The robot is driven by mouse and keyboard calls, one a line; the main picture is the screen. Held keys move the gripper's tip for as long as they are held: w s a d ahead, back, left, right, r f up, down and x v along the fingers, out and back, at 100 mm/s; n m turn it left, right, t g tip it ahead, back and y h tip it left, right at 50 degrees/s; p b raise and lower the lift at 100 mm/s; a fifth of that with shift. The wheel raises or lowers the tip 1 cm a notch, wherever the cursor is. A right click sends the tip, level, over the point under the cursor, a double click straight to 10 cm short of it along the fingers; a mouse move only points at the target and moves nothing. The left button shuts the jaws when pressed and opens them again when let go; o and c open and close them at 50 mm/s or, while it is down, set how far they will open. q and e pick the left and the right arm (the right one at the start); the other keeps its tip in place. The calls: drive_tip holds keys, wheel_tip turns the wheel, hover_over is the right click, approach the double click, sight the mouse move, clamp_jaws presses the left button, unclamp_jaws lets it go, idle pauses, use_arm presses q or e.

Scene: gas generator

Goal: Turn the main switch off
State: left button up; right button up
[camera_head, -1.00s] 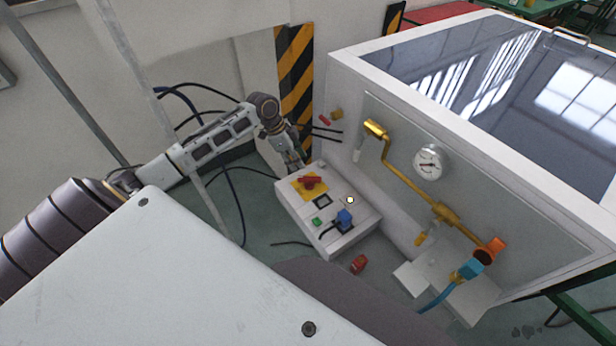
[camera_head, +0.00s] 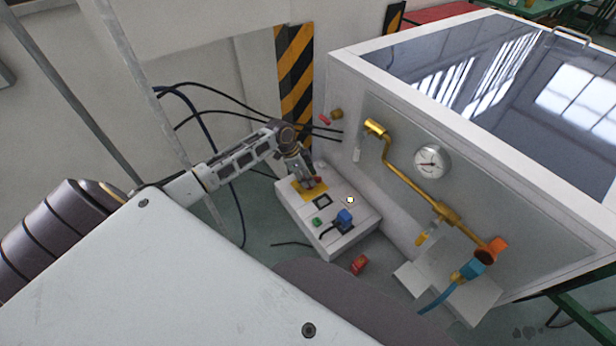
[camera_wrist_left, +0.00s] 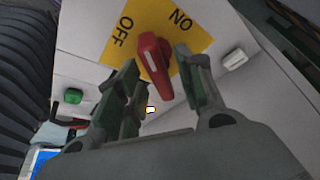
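The main switch is a red rotary handle (camera_wrist_left: 153,57) on a yellow plate (camera_wrist_left: 200,38) marked OFF and ON, seen in the left wrist view. In the head view the yellow plate (camera_head: 314,193) is on top of the white control box (camera_head: 348,240), and my gripper partly covers the red handle. My left gripper (camera_wrist_left: 160,85) is open, its two fingers on either side of the handle's near end. I cannot tell whether the fingers touch it. In the head view the left gripper (camera_head: 308,182) is just over the switch. My right gripper is not in view.
A green button (camera_head: 317,222) and a blue plug (camera_head: 344,217) are on the same box. To the right stands a panel with a gauge (camera_head: 432,161) and yellow pipe (camera_head: 410,180). Black cables (camera_head: 215,95) hang behind my arm. A red object (camera_head: 359,264) lies on the floor.

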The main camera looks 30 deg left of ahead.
use_arm(q)
drive_tip(key=shift+c, duration=0.4)
clamp_jaws()
